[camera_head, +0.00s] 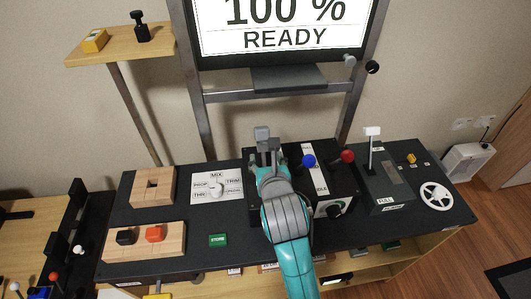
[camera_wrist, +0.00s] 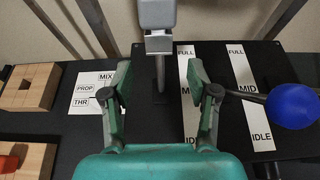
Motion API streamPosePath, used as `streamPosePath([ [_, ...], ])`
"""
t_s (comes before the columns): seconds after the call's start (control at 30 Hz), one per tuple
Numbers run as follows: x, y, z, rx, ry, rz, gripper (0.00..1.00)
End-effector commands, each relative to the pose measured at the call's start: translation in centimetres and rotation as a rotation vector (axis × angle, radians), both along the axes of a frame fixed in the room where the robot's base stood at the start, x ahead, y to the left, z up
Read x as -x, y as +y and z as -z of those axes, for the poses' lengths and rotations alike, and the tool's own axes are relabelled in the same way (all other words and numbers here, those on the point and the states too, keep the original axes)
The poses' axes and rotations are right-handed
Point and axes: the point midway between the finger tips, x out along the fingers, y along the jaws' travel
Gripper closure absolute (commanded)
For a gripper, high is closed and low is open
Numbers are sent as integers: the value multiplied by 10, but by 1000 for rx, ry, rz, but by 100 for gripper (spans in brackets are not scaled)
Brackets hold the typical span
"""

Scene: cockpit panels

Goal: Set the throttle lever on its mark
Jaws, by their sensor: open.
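The throttle lever appears to be the grey-knobbed one (camera_head: 262,133); in the wrist view its blocky knob (camera_wrist: 158,14) is at the top centre, with its thin shaft running down to the black panel. My gripper (camera_wrist: 159,72) is open, a finger on each side of the shaft, with a clear gap on both sides. In the head view my gripper (camera_head: 268,160) is just below the knob and hides the shaft. A white strip (camera_wrist: 190,95) to the right of the lever reads FULL, MID and IDLE. The screen (camera_head: 283,28) reads "100 %" and "READY".
A blue-knobbed lever (camera_wrist: 292,106) stands to the right beside a second FULL–MID–IDLE strip (camera_wrist: 250,100). A red-knobbed lever (camera_head: 347,157) stands farther right. A white-handled lever box (camera_head: 385,190) is at right.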

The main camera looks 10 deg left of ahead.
Motion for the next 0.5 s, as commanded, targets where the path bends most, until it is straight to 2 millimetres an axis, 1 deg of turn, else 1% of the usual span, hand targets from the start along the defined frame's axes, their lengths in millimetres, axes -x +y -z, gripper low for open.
streamPosePath([
  [0.03, -8, 2, 3, 0, 1, 1, 41],
  [0.1, -17, 4, 7, -1, 0, 1, 41],
  [0.2, -26, 7, 11, -1, 1, 0, 41],
  [0.33, -33, 10, 14, -2, -1, -1, 41],
  [0.5, -36, 10, 15, -1, 0, -1, 41],
])
